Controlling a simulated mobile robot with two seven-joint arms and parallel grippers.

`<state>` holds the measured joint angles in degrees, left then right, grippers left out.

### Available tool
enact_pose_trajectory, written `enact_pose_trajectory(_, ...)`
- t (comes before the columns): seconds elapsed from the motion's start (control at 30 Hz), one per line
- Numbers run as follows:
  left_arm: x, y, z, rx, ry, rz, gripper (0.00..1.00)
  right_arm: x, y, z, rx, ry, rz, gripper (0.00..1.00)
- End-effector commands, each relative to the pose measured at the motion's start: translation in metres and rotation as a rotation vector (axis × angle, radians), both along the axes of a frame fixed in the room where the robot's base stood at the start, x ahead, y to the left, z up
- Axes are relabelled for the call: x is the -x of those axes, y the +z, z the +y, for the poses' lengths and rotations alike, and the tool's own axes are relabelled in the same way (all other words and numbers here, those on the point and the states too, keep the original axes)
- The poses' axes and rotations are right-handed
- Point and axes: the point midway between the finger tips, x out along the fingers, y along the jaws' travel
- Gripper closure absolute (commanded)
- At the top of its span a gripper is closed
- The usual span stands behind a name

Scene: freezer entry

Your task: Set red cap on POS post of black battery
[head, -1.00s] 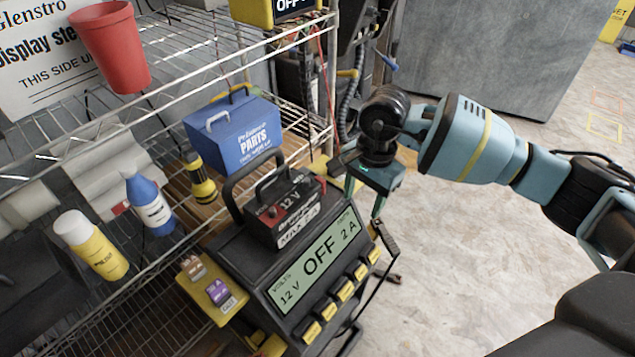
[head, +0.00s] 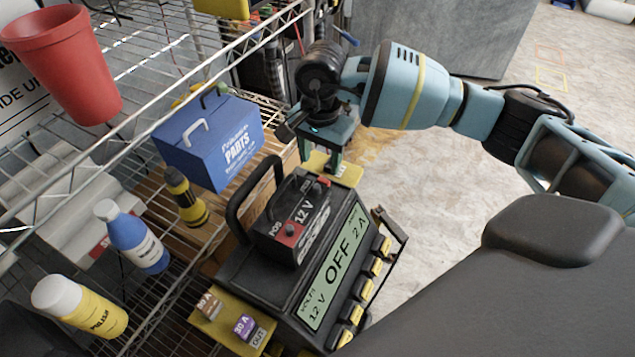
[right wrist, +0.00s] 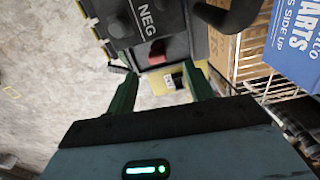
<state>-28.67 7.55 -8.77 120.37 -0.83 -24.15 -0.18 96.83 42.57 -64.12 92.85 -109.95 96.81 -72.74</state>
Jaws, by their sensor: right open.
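The black battery (head: 292,215), marked 12 V, stands on top of the charger, with a red POS patch (head: 289,231) on its near left part. Its NEG side (right wrist: 145,18) shows at the top of the right wrist view. A small red piece, likely the red cap (right wrist: 157,50), shows beyond my fingers in the right wrist view, by the battery's far side; a red spot (head: 323,182) shows there in the head view. My right gripper (head: 320,158) points down, open and empty, just behind the battery. It also shows in the right wrist view (right wrist: 160,88). My left gripper is out of view.
The charger (head: 340,262) reads OFF and has a black handle (head: 240,205) beside the battery. A yellow side tray (head: 228,322) holds small fuses. A wire shelf at left holds a blue parts box (head: 212,140), bottles and a red cup (head: 65,65).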

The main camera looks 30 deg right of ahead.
Motion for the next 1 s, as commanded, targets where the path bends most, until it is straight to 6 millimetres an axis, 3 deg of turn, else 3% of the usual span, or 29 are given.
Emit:
enact_pose_trajectory(0.27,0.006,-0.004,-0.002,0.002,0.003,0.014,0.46,0.001,-0.024,-0.001,0.0,-0.001,0.002,0.47)
enact_pose_trajectory(0.53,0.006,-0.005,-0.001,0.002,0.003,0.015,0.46,0.001,-0.032,-0.002,0.0,-0.001,0.002,0.47)
enact_pose_trajectory(0.83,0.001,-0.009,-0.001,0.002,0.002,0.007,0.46,0.003,-0.072,-0.006,0.0,0.0,0.003,0.47)
enact_pose_trajectory(1.0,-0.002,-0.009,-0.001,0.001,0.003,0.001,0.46,0.003,-0.079,-0.006,0.0,0.0,0.001,0.47)
